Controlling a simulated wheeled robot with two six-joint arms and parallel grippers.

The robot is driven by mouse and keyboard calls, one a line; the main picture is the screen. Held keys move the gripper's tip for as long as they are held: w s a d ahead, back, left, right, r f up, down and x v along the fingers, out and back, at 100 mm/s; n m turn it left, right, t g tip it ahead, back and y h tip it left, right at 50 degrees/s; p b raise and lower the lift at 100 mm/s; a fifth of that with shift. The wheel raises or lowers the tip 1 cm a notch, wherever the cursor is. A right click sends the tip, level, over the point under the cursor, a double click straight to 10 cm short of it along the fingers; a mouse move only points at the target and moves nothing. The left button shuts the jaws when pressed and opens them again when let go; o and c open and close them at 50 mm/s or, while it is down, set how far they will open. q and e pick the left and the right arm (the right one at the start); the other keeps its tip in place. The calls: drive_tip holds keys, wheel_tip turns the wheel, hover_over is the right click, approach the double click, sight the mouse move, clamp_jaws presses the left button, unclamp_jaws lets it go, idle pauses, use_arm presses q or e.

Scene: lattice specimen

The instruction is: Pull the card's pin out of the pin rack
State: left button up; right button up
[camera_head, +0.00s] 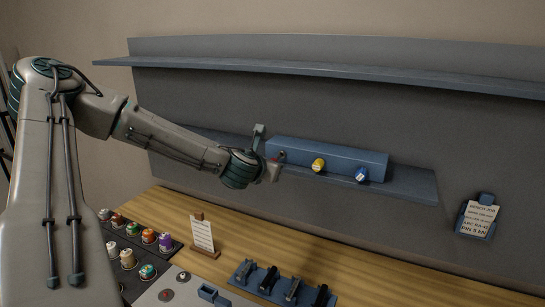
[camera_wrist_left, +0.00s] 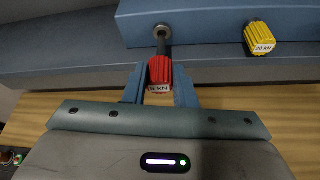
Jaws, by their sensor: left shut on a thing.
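The pin rack (camera_head: 330,158) is a long blue block on the lower wall shelf; it also shows in the left wrist view (camera_wrist_left: 205,25). My left gripper (camera_head: 276,168) is at the rack's left end. In the left wrist view my left gripper (camera_wrist_left: 160,85) is shut on the red pin's ribbed head (camera_wrist_left: 160,72). A length of dark shaft shows between that head and the metal-ringed hole (camera_wrist_left: 162,32); I cannot tell whether its tip is still inside. The card (camera_head: 478,218) hangs on the wall at right; its last line seems to read PIN 5 kN. The red pin's label is hard to read.
A yellow pin (camera_head: 318,165), labelled 20 kN in the wrist view, and a blue pin (camera_head: 361,174) sit in the rack. An upper shelf (camera_head: 330,70) runs above. Below, the wooden bench holds several coloured spools (camera_head: 148,236), a small sign (camera_head: 202,234) and clamp-like blocks (camera_head: 268,280).

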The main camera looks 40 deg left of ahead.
use_arm(q)
drive_tip(key=s+p, duration=0.1)
drive_tip(key=s+d+p, duration=0.1)
drive_tip(key=s, duration=0.1)
drive_tip(key=shift+s, duration=0.15)
drive_tip(key=shift+d+f, duration=0.1)
idle(0.4)
